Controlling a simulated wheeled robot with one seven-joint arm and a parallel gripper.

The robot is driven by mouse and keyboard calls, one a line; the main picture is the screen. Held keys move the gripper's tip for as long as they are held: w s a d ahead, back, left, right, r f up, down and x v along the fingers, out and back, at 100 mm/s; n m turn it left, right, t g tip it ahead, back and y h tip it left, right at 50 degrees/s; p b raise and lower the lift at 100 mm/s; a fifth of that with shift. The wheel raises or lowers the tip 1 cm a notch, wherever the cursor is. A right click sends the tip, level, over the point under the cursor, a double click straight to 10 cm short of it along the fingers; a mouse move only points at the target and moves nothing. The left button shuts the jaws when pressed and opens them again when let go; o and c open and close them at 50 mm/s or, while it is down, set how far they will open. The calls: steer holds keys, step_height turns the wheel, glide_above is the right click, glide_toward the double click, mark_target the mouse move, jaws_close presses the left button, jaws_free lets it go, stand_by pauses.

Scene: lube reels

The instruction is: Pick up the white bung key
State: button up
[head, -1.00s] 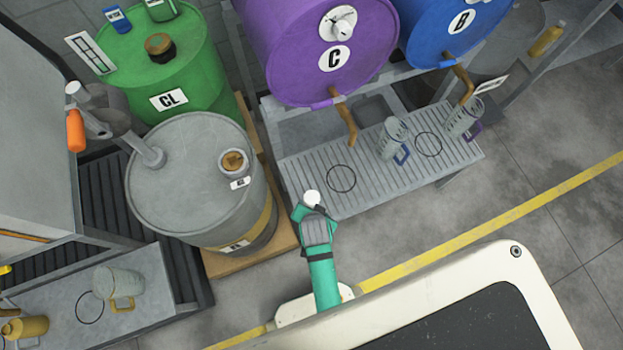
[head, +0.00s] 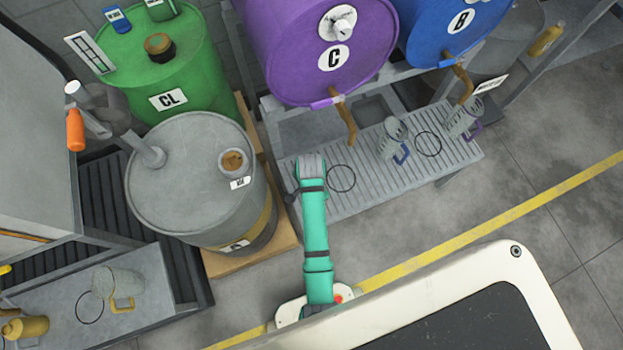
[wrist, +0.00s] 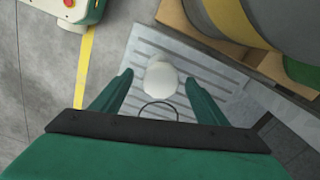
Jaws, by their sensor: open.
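The white bung key (wrist: 160,80) shows in the wrist view as a pale, rounded, knob-like piece over the ribbed grey drip tray (wrist: 196,77). Its lower part is hard to make out. My gripper (wrist: 158,76) is open, with one green finger on each side of the key in the picture and a gap on both sides. I cannot tell how far below the fingertips it is. In the head view my arm hides the key, and my wrist (head: 312,168) is over the tray's left end.
A purple drum (head: 300,45) and a blue drum (head: 430,35) lie behind the tray, with taps hanging over it. Two clear jugs (head: 393,135) stand on its right half. A grey drum (head: 180,190) stands close left of my arm. Open floor lies right.

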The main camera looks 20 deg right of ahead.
steer(key=shift+w+d+f, duration=0.1)
steer(key=shift+w+f, duration=0.05)
steer(key=shift+f, duration=2.9)
steer(key=c, duration=1.2)
